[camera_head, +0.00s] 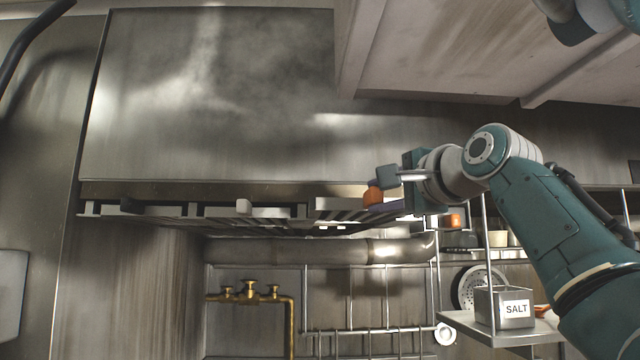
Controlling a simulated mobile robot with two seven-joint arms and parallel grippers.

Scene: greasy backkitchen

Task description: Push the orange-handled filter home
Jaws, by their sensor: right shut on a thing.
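The filter with the orange handle (373,195) sits at the right end of the filter row under the steel hood (210,100). Its slatted body (340,204) shows left of the handle. My right gripper (384,182) reaches in from the right and is shut on the orange handle; its fingers hide part of the handle. I cannot tell how far the filter is seated in its slot. Another filter with a pale handle (243,206) is in the row to the left. My left gripper is not in view.
Below the hood are a horizontal duct (300,250), brass taps (250,290) and a wall rail. At the lower right a shelf (465,325) carries a SALT tin (505,307), close to my right arm. A small orange item (452,220) shows right of the gripper.

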